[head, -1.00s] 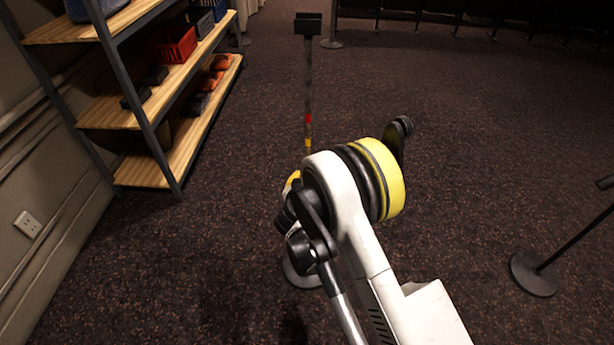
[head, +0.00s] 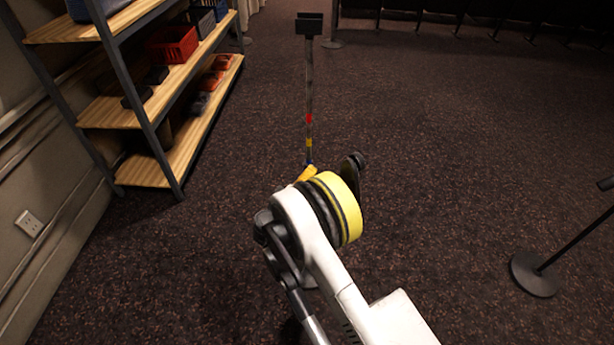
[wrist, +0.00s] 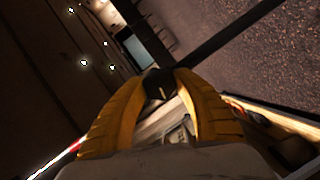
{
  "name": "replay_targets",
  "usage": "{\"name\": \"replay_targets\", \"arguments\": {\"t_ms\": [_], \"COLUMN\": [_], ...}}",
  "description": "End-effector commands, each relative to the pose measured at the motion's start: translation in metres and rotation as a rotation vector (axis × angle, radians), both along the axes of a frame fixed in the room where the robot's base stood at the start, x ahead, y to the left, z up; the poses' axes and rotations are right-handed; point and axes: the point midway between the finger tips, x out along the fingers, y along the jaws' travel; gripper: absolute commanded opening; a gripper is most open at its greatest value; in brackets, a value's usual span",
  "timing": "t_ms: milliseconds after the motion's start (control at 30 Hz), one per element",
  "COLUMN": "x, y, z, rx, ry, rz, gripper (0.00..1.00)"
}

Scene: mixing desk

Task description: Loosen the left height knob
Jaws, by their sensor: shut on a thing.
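The stand's upright pole (head: 309,95) rises ahead of me in the head view, with a black bracket on top and red, yellow and blue bands lower down. In the wrist view a small dark knob (wrist: 158,86) with a pale mark sits between my yellow fingertips. My gripper (wrist: 162,80) is shut on it, one finger on each side. In the head view only a bit of my yellow gripper (head: 307,173) shows beside the pole, below the bands. My arm hides the knob and most of the stand's foot there.
A shelf unit (head: 180,75) with a red crate (head: 172,45) and other items stands at the left wall. A barrier post base (head: 535,274) is on the right. Open carpet lies around the stand.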

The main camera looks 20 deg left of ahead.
Motion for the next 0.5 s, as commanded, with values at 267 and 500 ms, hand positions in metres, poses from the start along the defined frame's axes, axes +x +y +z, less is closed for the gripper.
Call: {"name": "replay_targets", "arguments": {"t_ms": [267, 500], "x": [0.0002, 0.0002], "y": [0.0011, 0.0008], "z": [-0.0002, -0.0002], "rx": [-0.155, -0.216], "ry": [-0.037, -0.052], "rz": [0.002, 0.002], "gripper": [0.05, 0.05]}}
